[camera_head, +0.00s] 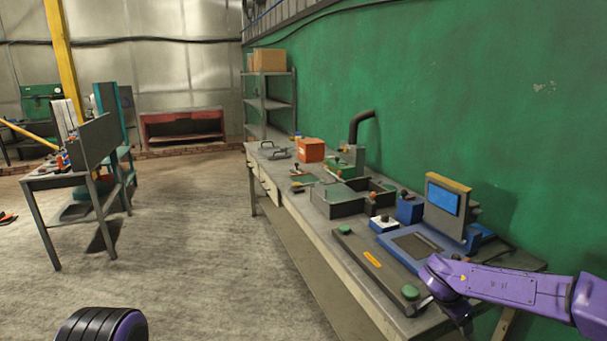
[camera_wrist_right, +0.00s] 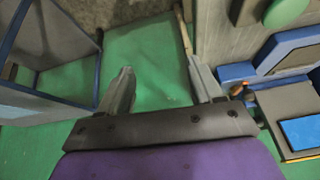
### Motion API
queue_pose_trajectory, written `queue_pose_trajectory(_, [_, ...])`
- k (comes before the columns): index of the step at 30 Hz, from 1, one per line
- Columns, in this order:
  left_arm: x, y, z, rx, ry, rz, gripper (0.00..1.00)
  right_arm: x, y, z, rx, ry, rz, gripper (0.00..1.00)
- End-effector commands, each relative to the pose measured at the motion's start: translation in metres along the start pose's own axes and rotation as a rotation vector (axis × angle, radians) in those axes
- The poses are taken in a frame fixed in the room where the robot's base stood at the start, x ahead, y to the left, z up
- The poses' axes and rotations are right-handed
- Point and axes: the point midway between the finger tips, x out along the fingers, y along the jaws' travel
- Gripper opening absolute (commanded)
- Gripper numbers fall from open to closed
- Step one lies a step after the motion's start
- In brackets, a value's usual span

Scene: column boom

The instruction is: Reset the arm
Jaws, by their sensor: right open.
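My purple right arm (camera_head: 500,285) reaches in from the right edge in the head view, over the near right end of the workbench (camera_head: 300,215). Its wrist is bent downward beside the blue device, and the gripper is mostly hidden there. In the right wrist view my right gripper (camera_wrist_right: 158,68) is open, with its two grey fingers apart and nothing between them. Green surface shows behind the fingers. A black and purple part of my own body shows at the bottom left of the head view; my left gripper is not in view.
A blue device with a screen (camera_head: 444,200) and a grey panel with green buttons (camera_head: 372,262) stand near my right arm. An orange box (camera_head: 311,150) and grey trays sit farther along. The green wall (camera_head: 480,90) is close behind. Floor (camera_head: 195,240) is free at left.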

Motion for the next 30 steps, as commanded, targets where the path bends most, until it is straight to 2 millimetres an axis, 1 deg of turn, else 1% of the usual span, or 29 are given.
queue_pose_trajectory(1, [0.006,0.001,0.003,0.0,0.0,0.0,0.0,0.019,0.007,0.029,0.016,0.078,-0.023,0.65])
queue_pose_trajectory(2, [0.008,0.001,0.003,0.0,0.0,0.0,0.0,0.028,0.011,0.044,0.035,0.123,-0.05,0.65])
queue_pose_trajectory(4, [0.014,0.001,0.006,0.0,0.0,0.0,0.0,0.052,0.027,0.087,0.049,0.196,-0.136,0.65])
queue_pose_trajectory(5, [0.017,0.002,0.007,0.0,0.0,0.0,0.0,0.061,0.036,0.106,0.046,0.211,-0.177,0.65])
queue_pose_trajectory(6, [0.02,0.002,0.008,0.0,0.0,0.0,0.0,0.073,0.05,0.131,0.035,0.215,-0.225,0.65])
queue_pose_trajectory(8, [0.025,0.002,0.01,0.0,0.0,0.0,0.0,0.088,0.075,0.167,0.003,0.195,-0.285,0.65])
queue_pose_trajectory(9, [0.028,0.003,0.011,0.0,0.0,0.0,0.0,0.097,0.094,0.189,-0.023,0.17,-0.314,0.65])
queue_pose_trajectory(11, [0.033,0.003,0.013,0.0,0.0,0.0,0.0,0.109,0.127,0.219,-0.076,0.122,-0.341,0.65])
queue_pose_trajectory(12, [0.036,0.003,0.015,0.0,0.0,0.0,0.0,0.116,0.15,0.238,-0.116,0.085,-0.349,0.65])
queue_pose_trajectory(14, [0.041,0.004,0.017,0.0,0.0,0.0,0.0,0.124,0.189,0.262,-0.185,0.026,-0.345,0.65])
queue_pose_trajectory(15, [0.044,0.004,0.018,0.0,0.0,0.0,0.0,0.129,0.216,0.275,-0.24,-0.011,-0.333,0.65])
queue_pose_trajectory(17, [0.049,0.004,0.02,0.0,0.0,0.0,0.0,0.133,0.255,0.289,-0.335,-0.056,-0.306,0.65])
queue_pose_trajectory(18, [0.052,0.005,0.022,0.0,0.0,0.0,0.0,0.135,0.279,0.294,-0.406,-0.079,-0.285,0.65])
queue_pose_trajectory(21, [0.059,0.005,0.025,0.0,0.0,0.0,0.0,0.14,0.326,0.298,-0.548,-0.103,-0.228,0.65])
queue_pose_trajectory(22, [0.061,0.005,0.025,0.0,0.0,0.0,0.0,0.142,0.336,0.297,-0.575,-0.102,-0.211,0.65])
queue_pose_trajectory(24, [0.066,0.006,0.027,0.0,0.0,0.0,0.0,0.149,0.35,0.296,-0.621,-0.092,-0.183,0.65])
queue_pose_trajectory(25, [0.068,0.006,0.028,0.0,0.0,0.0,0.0,0.152,0.353,0.297,-0.636,-0.091,-0.18,0.65])
queue_pose_trajectory(30, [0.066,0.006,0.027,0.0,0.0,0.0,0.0,0.15,0.355,0.299,-0.637,-0.097,-0.176,0.65])
